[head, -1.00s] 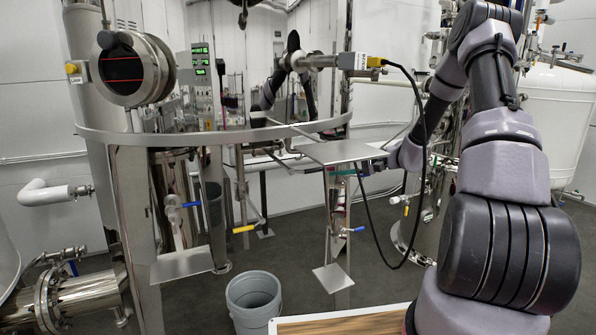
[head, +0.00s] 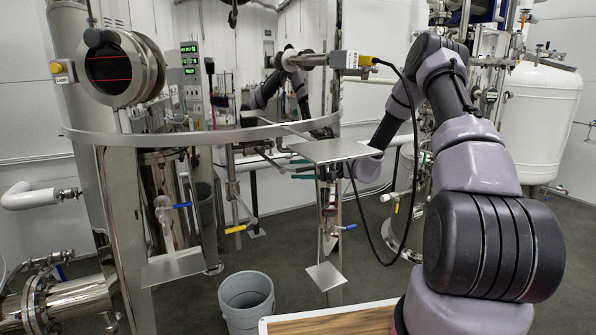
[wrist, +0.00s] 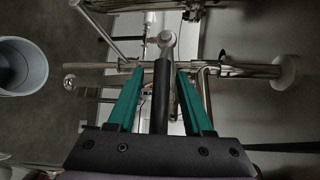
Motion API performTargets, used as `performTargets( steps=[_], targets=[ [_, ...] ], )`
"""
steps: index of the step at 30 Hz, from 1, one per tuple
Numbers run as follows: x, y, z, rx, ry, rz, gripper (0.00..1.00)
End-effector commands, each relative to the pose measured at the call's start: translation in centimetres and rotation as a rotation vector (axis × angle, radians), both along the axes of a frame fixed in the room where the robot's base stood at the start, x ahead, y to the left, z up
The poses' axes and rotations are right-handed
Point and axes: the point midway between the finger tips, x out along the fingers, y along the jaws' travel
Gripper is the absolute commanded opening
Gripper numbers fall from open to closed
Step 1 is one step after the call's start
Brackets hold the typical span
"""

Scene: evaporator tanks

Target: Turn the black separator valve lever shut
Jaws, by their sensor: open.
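The black separator valve lever (wrist: 161,95) shows in the wrist view as a dark bar running up to a round metal valve stem (wrist: 166,40). My gripper (wrist: 155,76) is open, with one teal finger on each side of the lever and a visible gap to each. The lever's near end runs down to the dark gripper body. In the head view my gripper (head: 302,169) shows teal fingers pointing left, just below a steel shelf. The shelf and the gripper body crowd that spot, and I cannot make out the lever there.
The steel shelf (head: 338,151) is close above my gripper. A steel ring rail (head: 210,137) curves around the tanks. A grey bucket (head: 246,300) stands on the floor and shows at the left in the wrist view (wrist: 20,68). A black cable (head: 357,215) hangs beside my arm.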

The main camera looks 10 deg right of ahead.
Motion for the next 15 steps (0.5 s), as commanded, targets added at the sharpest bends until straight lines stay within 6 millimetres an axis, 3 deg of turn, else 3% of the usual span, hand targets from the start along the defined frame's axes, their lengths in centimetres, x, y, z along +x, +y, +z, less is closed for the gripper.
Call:
performTargets(
  steps=[8, 9, 12, 13, 15],
  targets=[
    [0.11, 0.24, -0.04, 0.0, 0.001, 0.0, 0.51],
    [0.1, 0.24, -0.03, 0.0, 0.001, 0.0, 0.47],
    [0.1, 0.23, -0.03, 0.0, 0.001, 0.0, 0.09],
    [0.1, 0.23, -0.04, 0.0, 0.001, 0.0, 0.0],
    [0.09, 0.22, -0.04, 0.0, 0.001, 0.0, 0.0]
  ],
)
